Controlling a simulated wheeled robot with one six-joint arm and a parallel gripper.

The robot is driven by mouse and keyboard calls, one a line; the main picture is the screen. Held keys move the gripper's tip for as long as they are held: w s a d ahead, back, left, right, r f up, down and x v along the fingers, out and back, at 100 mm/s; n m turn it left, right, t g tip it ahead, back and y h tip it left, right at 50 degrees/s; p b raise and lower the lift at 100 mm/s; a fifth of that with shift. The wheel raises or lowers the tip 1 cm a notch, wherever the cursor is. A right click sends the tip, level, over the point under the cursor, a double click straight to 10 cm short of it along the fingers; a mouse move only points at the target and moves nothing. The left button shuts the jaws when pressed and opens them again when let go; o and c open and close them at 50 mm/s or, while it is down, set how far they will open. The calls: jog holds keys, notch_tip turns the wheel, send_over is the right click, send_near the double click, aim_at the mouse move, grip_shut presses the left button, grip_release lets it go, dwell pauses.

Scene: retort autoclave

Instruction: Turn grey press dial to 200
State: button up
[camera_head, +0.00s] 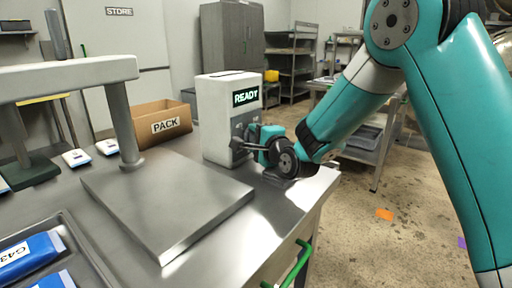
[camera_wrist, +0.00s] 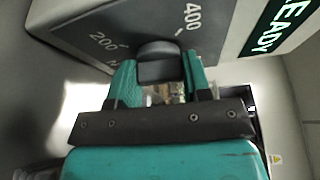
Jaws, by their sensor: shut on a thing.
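The grey press is a light box (camera_head: 218,100) with a lit READY display (camera_head: 246,96) on the metal table, in the head view. Its darker dial panel (camera_wrist: 110,22) shows in the wrist view with the marks 200 at left and 400 at upper right. A dark dial knob (camera_wrist: 158,62) sits between my gripper's two teal fingers (camera_wrist: 160,80), and they are shut on it. In the head view my gripper (camera_head: 250,146) is at the front of the box, and the knob is mostly hidden there. The dial's pointer is not clear.
A flat metal plate (camera_head: 165,208) with a post and overhead beam stands left of the box. A cardboard PACK box (camera_head: 160,125) and small white devices (camera_head: 76,158) are behind it. A tray (camera_head: 92,270) with blue pouches lies front left. A green handle (camera_head: 297,265) is on the table's front.

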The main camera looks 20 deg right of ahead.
jog(key=shift+f+n+t+b, duration=0.15)
jog(key=shift+n+t+b, duration=0.25)
jog(key=shift+n+b, duration=0.3)
jog(key=o, duration=0.9)
